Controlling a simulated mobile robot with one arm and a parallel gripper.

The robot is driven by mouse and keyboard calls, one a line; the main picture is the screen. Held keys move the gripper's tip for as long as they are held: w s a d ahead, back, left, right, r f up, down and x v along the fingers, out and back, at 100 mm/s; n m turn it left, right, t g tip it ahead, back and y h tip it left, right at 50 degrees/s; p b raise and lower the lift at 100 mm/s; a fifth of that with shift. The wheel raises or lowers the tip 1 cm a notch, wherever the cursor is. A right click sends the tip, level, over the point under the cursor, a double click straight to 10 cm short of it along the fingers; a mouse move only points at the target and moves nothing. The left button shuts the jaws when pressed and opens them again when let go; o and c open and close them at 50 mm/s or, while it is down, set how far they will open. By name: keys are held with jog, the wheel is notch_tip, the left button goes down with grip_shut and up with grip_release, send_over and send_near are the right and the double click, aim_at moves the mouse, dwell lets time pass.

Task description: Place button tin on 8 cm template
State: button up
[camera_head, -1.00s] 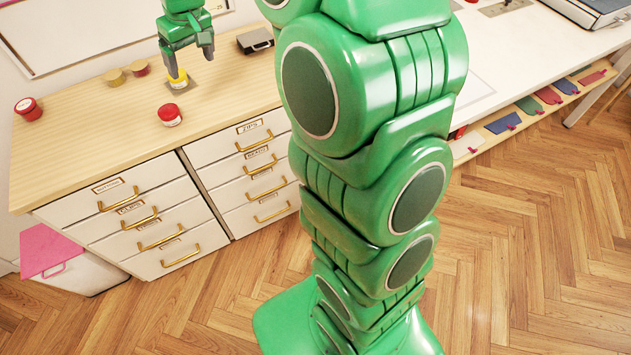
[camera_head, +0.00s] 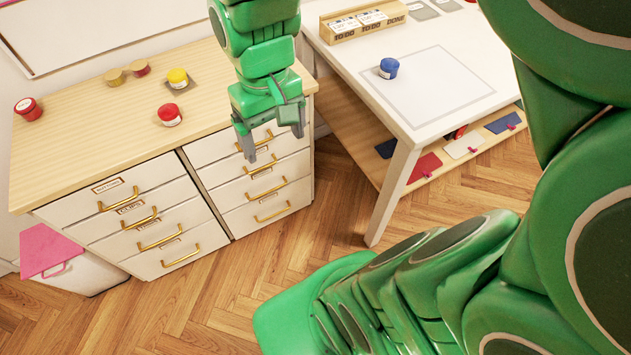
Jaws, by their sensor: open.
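A yellow tin with a white label (camera_head: 178,78) stands upright on a small dark grey square template (camera_head: 192,84) on the wooden top of the drawer cabinet. I take these as the button tin and the 8 cm template; the template's size cannot be read. My gripper (camera_head: 273,147) points down with its fingers apart and empty. It is in front of the cabinet's right-hand drawers in the picture, to the right of the yellow tin and apart from it.
Red tins (camera_head: 170,115) (camera_head: 28,109) and small gold and red-gold tins (camera_head: 115,77) (camera_head: 140,67) stand on the cabinet top (camera_head: 85,130). A white table (camera_head: 440,85) with a blue tin (camera_head: 388,68) and a wooden TO DO/DONE box (camera_head: 363,22) is at right. A pink-lidded bin (camera_head: 48,250) stands at lower left.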

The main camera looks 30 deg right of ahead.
jog(key=s+d+f+m+g, duration=0.1)
jog(key=s+d, duration=0.1)
jog(key=s, duration=0.9)
jog(key=shift+f, duration=0.35)
dwell(0.4)
